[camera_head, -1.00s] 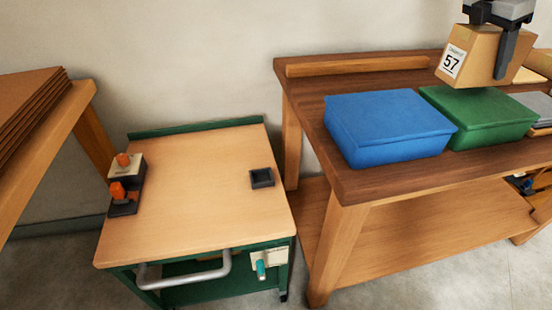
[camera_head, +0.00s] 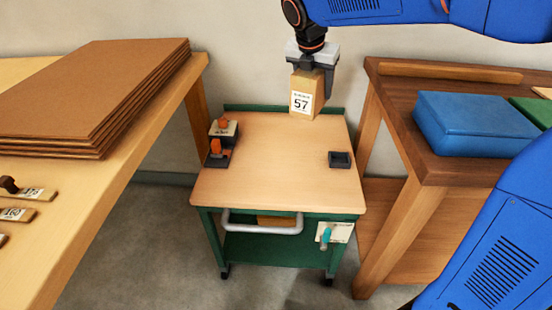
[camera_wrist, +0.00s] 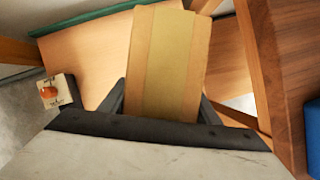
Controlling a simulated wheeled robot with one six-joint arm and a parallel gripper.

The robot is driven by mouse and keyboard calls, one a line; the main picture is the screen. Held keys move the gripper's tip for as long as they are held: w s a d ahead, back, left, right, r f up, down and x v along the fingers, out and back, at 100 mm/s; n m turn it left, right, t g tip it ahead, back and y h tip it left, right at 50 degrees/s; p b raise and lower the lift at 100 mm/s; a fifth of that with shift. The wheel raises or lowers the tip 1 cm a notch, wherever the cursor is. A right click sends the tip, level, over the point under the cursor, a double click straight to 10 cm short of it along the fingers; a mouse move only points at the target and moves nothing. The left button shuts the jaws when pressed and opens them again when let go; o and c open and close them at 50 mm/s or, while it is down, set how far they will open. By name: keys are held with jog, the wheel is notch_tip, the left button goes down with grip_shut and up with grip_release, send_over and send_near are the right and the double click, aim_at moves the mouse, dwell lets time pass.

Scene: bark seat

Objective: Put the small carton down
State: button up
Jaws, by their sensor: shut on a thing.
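The small carton (camera_head: 304,98) is light brown with a white label reading 57. My gripper (camera_head: 314,78) is shut on it and holds it upright, above the back part of a small trolley (camera_head: 270,150) with a pale wooden top and green frame. The carton appears apart from the trolley top. In the wrist view the carton (camera_wrist: 170,60) fills the middle between the fingers, a tape strip along its face. The underside of the carton is hidden.
On the trolley top stand a device with orange knobs (camera_head: 220,140) at the left and a small dark tray (camera_head: 340,160) at the right. The middle is clear. A bench with a blue box (camera_head: 470,125) stands right; a table with stacked brown sheets (camera_head: 90,95) stands left.

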jog(key=s+a+f+n, duration=0.1)
jog(key=a+f, duration=0.2)
jog(key=f, duration=0.2)
jog(key=s+a+f+n+y, duration=0.1)
jog(key=s+a+f+n, duration=0.1)
jog(key=f, duration=0.3)
jog(key=s+a+f+n, duration=0.1)
jog(key=a+f, duration=0.3)
jog(key=f, duration=0.1)
jog(key=shift+s+a+f+n+y, duration=0.15)
jog(key=shift+a+f+n+y, duration=0.15)
jog(key=shift+a+y, duration=0.1)
jog(key=shift+t, duration=0.3)
jog(key=shift+d+f, duration=0.1)
jog(key=shift+f, duration=2)
jog(key=shift+f, duration=0.15)
jog(key=o, duration=1.3)
jog(key=v, duration=1.2)
